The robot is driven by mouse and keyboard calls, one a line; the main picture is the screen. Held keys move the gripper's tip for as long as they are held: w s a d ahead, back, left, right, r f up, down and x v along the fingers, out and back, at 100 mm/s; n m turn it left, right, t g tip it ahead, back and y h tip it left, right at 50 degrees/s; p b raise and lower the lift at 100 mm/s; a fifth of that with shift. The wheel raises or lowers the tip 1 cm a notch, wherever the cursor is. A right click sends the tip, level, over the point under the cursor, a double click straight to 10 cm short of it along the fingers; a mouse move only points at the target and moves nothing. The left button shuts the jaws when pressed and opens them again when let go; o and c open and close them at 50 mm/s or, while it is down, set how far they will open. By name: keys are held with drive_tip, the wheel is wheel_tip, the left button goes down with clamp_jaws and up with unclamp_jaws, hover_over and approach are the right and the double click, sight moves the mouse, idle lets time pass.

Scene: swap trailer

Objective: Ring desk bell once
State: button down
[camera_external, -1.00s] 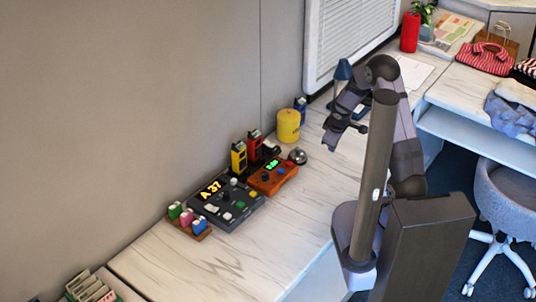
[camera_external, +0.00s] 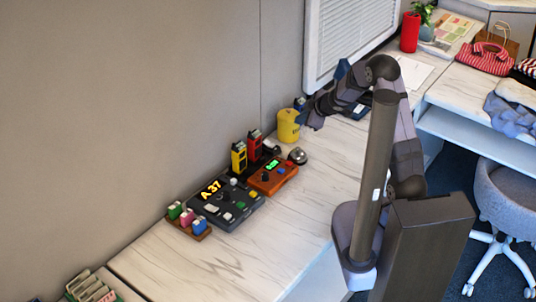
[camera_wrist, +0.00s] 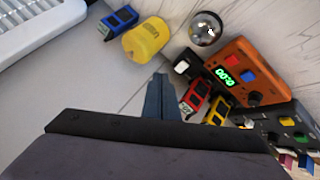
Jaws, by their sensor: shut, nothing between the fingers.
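The desk bell (camera_external: 297,156) is a small silver dome on the white marbled desk, beside the orange device. It also shows in the wrist view (camera_wrist: 205,29) near the top, right of the yellow canister. My gripper (camera_external: 308,122) is above the desk, close to the yellow canister in the picture and up from the bell. In the wrist view its fingertips (camera_wrist: 160,78) are together with nothing between them, and they appear apart from the bell.
A yellow canister (camera_external: 288,126) stands by the wall. An orange device (camera_external: 272,176) with a green display and a dark console (camera_external: 226,204) stand near the bell. Red (camera_external: 254,143) and yellow (camera_external: 238,158) handheld units stand behind them. The front desk is clear.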

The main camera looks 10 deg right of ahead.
drive_tip(key=shift+f, duration=0.2)
drive_tip(key=b, duration=0.7)
hover_over(298, 149)
drive_tip(key=f, duration=0.6)
drive_tip(key=shift+s+d+f, duration=0.15)
drive_tip(key=shift+d, duration=0.2)
drive_tip(key=shift+f+b, duration=1.05)
drive_tip(key=shift+f, duration=0.05)
drive_tip(key=shift+f, duration=0.1)
drive_tip(key=shift+f+b, duration=0.3)
drive_tip(key=shift+f+b, duration=0.45)
drive_tip(key=shift+f, duration=0.15)
idle(1.1)
drive_tip(key=shift+r, duration=0.2)
drive_tip(key=shift+r+p, duration=0.85)
drive_tip(key=shift+p, duration=0.25)
